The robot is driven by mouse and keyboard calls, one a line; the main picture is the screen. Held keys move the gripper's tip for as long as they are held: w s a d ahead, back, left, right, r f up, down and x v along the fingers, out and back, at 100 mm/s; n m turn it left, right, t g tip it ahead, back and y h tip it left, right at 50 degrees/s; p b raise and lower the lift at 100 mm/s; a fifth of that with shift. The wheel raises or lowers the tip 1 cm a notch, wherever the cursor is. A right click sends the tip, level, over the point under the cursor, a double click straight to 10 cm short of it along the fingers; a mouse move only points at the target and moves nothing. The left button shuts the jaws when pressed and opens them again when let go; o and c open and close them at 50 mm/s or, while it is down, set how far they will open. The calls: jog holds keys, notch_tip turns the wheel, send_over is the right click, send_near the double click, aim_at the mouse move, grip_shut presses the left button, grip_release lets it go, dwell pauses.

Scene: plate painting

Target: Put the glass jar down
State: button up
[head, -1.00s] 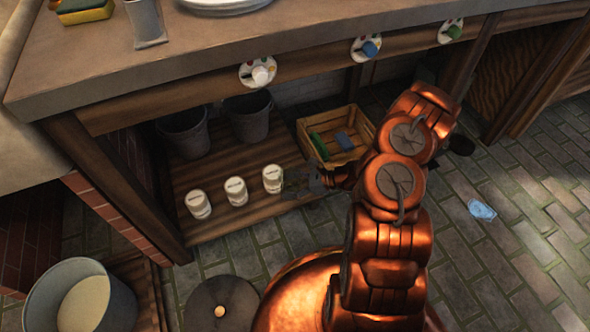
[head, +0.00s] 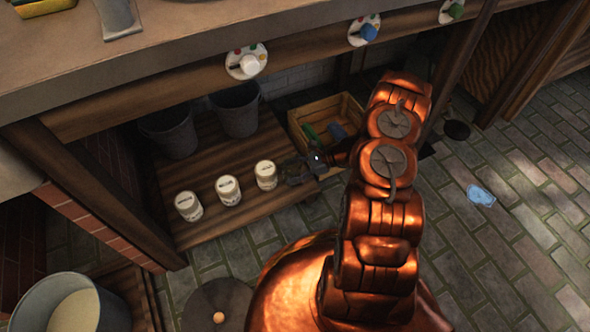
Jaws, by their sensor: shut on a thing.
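Three pale jars with whitish tops stand in a row on the wooden lower shelf (head: 215,226): a left jar (head: 189,206), a middle jar (head: 228,190) and a right jar (head: 265,175). My dark grey gripper (head: 286,172) is at the right side of the right jar, its fingers pointing left. It is shut on a glass jar, most likely this right one. The finger contact is too small to make out. The right jar looks upright and level with the others, at shelf height.
A wooden crate (head: 298,108) with green and blue items stands behind my gripper. Two dark buckets (head: 172,133) (head: 237,110) stand behind the jars. A light blue piece (head: 481,195) lies on the stone floor at right.

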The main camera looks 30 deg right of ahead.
aim_at(295, 167)
jog(key=w+d, duration=0.1)
jog(key=w+d+b, duration=0.1)
jog(key=w, duration=0.1)
jog(key=shift+d+f, duration=0.2)
jog(key=shift+d, duration=0.1)
jog(key=shift+w+d+f, duration=0.15)
jog(key=shift+w, duration=0.05)
notch_tip(295, 167, down, 3)
jog(key=shift+f+b, duration=0.15)
jog(key=shift+b, duration=0.95)
jog(key=o, duration=1.3)
jog(key=shift+o, duration=0.2)
